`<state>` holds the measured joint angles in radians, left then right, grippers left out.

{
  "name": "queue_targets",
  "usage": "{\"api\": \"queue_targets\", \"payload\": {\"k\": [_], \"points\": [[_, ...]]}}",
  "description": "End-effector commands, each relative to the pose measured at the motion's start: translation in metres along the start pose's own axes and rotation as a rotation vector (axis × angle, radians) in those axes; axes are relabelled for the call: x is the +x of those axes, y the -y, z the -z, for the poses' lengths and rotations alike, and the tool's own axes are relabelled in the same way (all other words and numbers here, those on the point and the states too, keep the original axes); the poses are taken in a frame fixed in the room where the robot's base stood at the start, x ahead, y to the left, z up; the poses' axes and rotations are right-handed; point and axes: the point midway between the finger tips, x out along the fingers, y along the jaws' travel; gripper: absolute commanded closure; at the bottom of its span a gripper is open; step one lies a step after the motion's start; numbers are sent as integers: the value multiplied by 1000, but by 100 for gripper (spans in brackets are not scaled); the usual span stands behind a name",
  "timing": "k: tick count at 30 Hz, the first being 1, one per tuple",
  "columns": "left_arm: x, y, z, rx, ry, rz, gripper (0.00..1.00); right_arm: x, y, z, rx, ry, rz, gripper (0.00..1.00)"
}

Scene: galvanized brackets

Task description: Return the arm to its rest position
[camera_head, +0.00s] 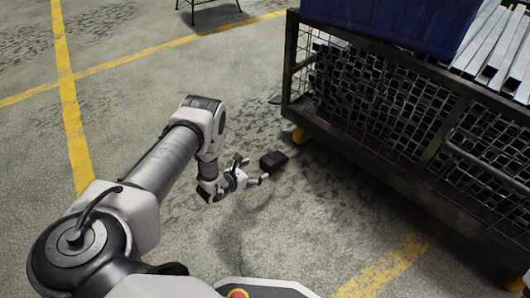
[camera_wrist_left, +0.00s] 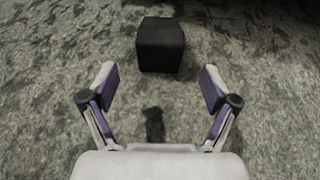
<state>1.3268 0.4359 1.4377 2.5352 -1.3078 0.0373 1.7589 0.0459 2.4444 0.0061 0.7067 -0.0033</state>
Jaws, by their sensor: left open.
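My left arm (camera_head: 165,165) reaches forward from the lower left in the head view. My left gripper (camera_head: 254,170) is open, with nothing between its fingers. In the left wrist view, its two fingers (camera_wrist_left: 159,90) are spread wide to either side. A small black block (camera_head: 273,161) is just beyond the fingertips, and it also shows ahead of the fingers in the wrist view (camera_wrist_left: 160,46). The block appears to be on the concrete floor. My right gripper is not in view.
A dark mesh-sided cart (camera_head: 385,90) on orange casters stands at the right. It carries a blue bin (camera_head: 400,18) and galvanized metal bars (camera_head: 495,45). Yellow lines (camera_head: 75,125) mark the floor. Open floor lies left of the cart. Dark stool-like legs (camera_head: 210,8) show at the top.

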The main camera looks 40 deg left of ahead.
Motion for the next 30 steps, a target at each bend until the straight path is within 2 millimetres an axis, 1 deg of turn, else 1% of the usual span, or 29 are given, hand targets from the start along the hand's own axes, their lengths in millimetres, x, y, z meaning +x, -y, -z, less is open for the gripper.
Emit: {"api": "queue_targets", "payload": {"k": [1, 3, 6, 9, 24, 26, 27, 29, 30], "points": [[-15, -1, -6, -1, -3, -2, 13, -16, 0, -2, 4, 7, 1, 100], [-28, 0, -4, -1, -3, 0, 13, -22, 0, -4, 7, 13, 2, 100], [-39, 0, -2, 0, 0, 0, 13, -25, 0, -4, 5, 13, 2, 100], [-42, 0, 0, 1, 0, 0, 13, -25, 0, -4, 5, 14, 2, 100], [-41, 2, 1, 1, -5, 7, 13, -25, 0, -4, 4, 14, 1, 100], [-42, 12, 2, 1, -30, 40, 13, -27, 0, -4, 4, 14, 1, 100], [-44, 26, 4, 3, -62, 82, 13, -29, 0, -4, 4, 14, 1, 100], [-50, 56, 10, 11, -140, 181, 13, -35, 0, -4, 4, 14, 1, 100], [-59, 82, 16, 25, -209, 270, 13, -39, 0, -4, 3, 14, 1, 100]]}}
